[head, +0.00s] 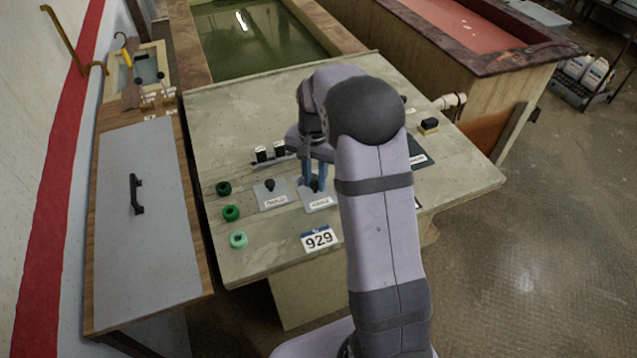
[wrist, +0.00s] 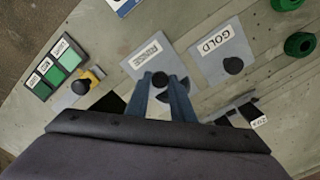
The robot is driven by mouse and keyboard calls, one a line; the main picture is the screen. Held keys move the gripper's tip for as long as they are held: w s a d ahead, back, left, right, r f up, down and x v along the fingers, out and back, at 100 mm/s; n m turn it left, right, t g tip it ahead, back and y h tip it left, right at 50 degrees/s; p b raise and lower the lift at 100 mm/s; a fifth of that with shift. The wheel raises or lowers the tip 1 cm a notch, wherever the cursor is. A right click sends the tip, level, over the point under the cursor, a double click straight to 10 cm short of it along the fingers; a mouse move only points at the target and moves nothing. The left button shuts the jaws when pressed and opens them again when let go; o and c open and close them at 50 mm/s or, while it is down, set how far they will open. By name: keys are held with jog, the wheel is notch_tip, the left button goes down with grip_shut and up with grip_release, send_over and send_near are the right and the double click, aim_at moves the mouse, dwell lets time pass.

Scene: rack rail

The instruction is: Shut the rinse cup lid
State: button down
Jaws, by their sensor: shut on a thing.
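The rinse station is a light grey plate (head: 318,201) labelled RINSE, on the worktable. The plate also shows in the wrist view (wrist: 143,56), with a black round knob (wrist: 159,82) and a dark curved edge beside it. My gripper (head: 314,182) comes down from above, its two blue fingers on either side of the knob. In the wrist view my gripper (wrist: 160,79) is shut on the knob. The fingers and palm hide part of the lid and cup, so I cannot tell how far the lid covers the cup.
Left of it is a grey plate (head: 265,200) labelled GOLD with its own black knob. Several green rings (head: 231,213) stand along the left edge. A 929 sign (head: 319,239) lies near the front. A rack with black-and-white blocks (head: 270,154) stands behind. The table's back left is clear.

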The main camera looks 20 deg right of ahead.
jog(key=w+p, duration=0.1)
jog(key=w, duration=0.4)
jog(key=shift+w+r, duration=0.15)
jog(key=shift+w, duration=0.05)
jog(key=c, duration=1.6)
grip_release()
jog(key=shift+w, duration=0.1)
jog(key=shift+c, duration=0.2)
jog(key=shift+o, duration=0.5)
notch_tip(320, 180, up, 7)
jog(key=b, duration=0.2)
